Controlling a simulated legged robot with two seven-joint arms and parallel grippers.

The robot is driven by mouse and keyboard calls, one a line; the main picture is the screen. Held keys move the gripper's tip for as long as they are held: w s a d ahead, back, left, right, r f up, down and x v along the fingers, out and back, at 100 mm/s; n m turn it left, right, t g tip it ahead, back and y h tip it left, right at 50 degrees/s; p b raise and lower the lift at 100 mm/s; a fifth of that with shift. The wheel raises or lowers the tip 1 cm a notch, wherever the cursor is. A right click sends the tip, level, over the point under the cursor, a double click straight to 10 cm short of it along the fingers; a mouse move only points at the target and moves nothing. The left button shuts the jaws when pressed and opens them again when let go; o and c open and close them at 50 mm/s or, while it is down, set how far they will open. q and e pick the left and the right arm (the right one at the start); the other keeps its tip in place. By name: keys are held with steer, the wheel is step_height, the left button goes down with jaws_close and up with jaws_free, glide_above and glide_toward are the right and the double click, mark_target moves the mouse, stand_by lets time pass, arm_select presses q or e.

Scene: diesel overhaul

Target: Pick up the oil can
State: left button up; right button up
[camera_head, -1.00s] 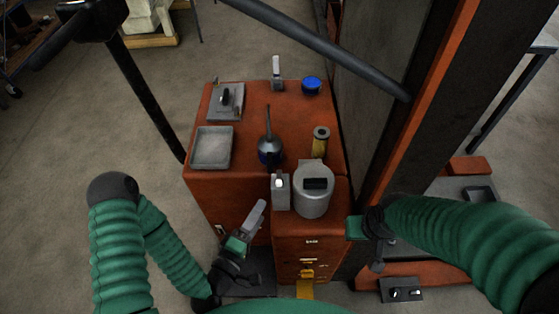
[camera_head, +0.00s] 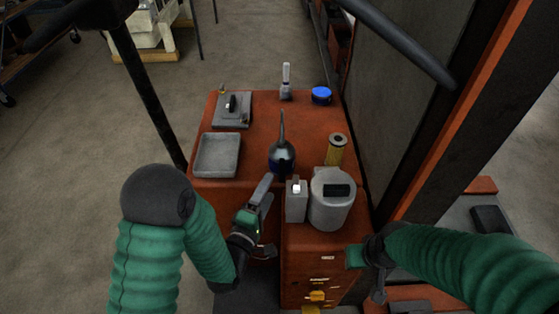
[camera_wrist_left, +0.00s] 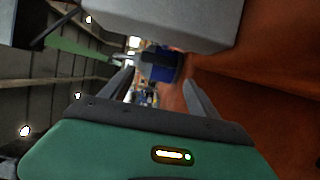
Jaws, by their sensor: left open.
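The oil can (camera_head: 281,160) stands upright on the red cabinet top, with a dark blue body and a long thin spout pointing up. In the left wrist view its blue body (camera_wrist_left: 161,66) shows ahead, between the two fingers, partly covered by a grey block above. My left gripper (camera_head: 264,208) is open and empty, just in front of the cabinet's near edge, short of the can and not touching it. My right gripper (camera_head: 376,268) is low at the cabinet's right front, apart from the can; its jaw opening is too small to read.
A grey tray (camera_head: 217,154) lies left of the can. A small grey box (camera_head: 296,201) and a grey canister (camera_head: 331,200) stand close at its right front. A yellow filter (camera_head: 336,150) is to the right; a blue-lidded tin (camera_head: 321,95) is behind.

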mark_target(281, 177)
arm_select(q)
steer(key=w+d, duration=0.2)
steer(key=w, duration=0.1)
steer(key=w+d, duration=0.1)
steer(key=w, duration=0.1)
steer(key=shift+d+r+p, duration=0.25)
steer(key=shift+d+p, duration=0.05)
steer(key=shift+d, duration=0.1)
steer(key=shift+a, duration=0.3)
steer(key=shift+c, duration=0.2)
steer(key=shift+a, duration=0.25)
steer(key=c, duration=0.5)
steer(key=shift+s+d, duration=0.1)
steer(key=shift+d, duration=0.15)
steer(key=c, duration=0.7)
jaws_close()
